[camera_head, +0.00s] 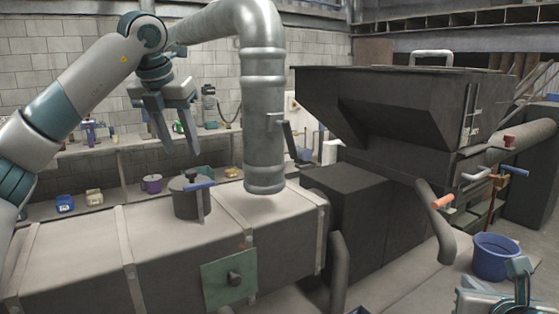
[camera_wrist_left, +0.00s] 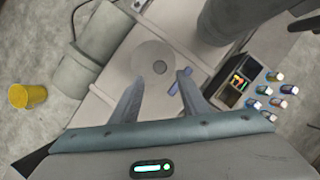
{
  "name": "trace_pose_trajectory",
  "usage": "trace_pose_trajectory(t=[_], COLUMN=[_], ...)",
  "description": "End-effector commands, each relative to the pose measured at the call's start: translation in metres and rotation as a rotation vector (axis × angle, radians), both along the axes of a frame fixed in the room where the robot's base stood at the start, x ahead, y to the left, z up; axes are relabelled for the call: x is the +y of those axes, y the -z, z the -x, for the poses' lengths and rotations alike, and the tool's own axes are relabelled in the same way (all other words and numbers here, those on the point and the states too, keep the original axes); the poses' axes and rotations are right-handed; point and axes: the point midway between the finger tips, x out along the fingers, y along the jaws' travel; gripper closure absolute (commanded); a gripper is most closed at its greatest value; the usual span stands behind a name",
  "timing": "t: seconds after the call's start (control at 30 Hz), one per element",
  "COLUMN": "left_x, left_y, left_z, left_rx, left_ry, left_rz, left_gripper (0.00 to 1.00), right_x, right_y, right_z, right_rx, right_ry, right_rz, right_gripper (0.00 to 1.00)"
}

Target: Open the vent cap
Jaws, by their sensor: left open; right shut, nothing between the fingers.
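The vent cap (camera_head: 192,182) is a dark grey round lid on a short cylinder, on top of the long grey box-shaped duct. A blue handle (camera_head: 199,186) is at its side. From above, the left wrist view shows the round cap (camera_wrist_left: 158,58) with the blue handle (camera_wrist_left: 179,86) at its lower right. My left gripper (camera_head: 181,151) is open and empty, pointing down above the cap and apart from it. Its fingers (camera_wrist_left: 161,76) frame the cap's lower part in the wrist view. My right gripper (camera_head: 521,268) shows partly at the bottom right corner, shut and far from the cap.
A thick metal pipe (camera_head: 264,130) hangs down just right of the cap. A dark hopper (camera_head: 400,110) stands farther right. A blue bucket (camera_head: 495,256) sits on the right. A shelf behind the duct holds small items, including a purple pot (camera_head: 152,184).

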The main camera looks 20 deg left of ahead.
Motion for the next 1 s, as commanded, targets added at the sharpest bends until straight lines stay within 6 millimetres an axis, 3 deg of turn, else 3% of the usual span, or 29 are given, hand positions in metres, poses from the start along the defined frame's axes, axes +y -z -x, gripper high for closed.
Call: trace_pose_trajectory(t=[0.2,0.4,0.87,1.0], left_x=[0.002,0.002,0.002,0.002], left_y=[0.034,0.055,0.065,0.065], left_z=[-0.014,-0.023,-0.027,-0.027], left_rx=[0.003,0.001,0.0,-0.001], left_ry=[0.001,0.0,0.0,0.0], left_rz=[0.0,0.0,0.001,0.001], left_gripper=[0.59,0.59,0.59,0.9], right_x=[0.0,0.0,0.0,0.0], right_y=[-0.012,-0.018,-0.019,-0.019], right_z=[0.0,0.0,0.0,0.0], right_rx=[0.0,0.0,0.0,0.0], right_ry=[0.0,0.0,0.0,0.0], right_rz=[0.0,0.0,0.0,0.0], right_gripper=[1.0,1.0,1.0,1.0])
